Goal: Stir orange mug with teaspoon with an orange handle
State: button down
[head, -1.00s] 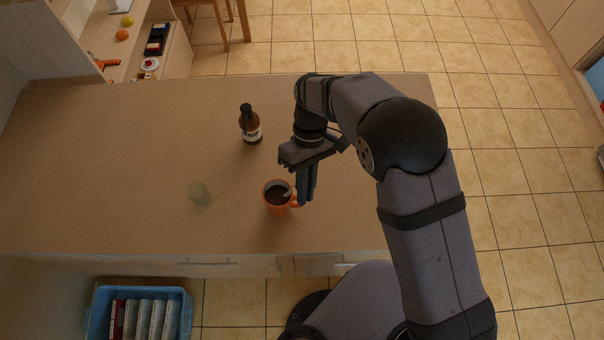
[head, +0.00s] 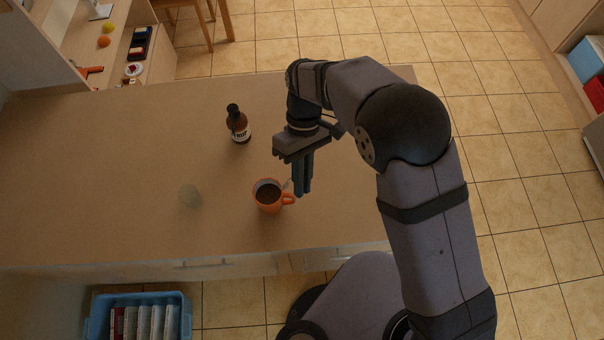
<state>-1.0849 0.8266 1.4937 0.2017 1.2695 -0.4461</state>
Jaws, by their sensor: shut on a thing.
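The orange mug (head: 261,205) stands upright on the counter in the head view, with dark liquid inside and its handle to the right. My gripper (head: 303,193) points down just right of the mug, its fingers close together. A small pale piece of the teaspoon (head: 286,185) shows between the fingers and the mug's right rim. My gripper is shut on the teaspoon. The orange handle is hidden by the fingers. I cannot tell whether the spoon's tip is in the liquid.
The counter (head: 90,180) is bare at the left. A blue crate (head: 180,310) of books is on the floor at the front.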

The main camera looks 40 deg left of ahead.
jog(key=shift+r, duration=0.1)
dwell(0.3)
jog(key=shift+r, duration=1.4)
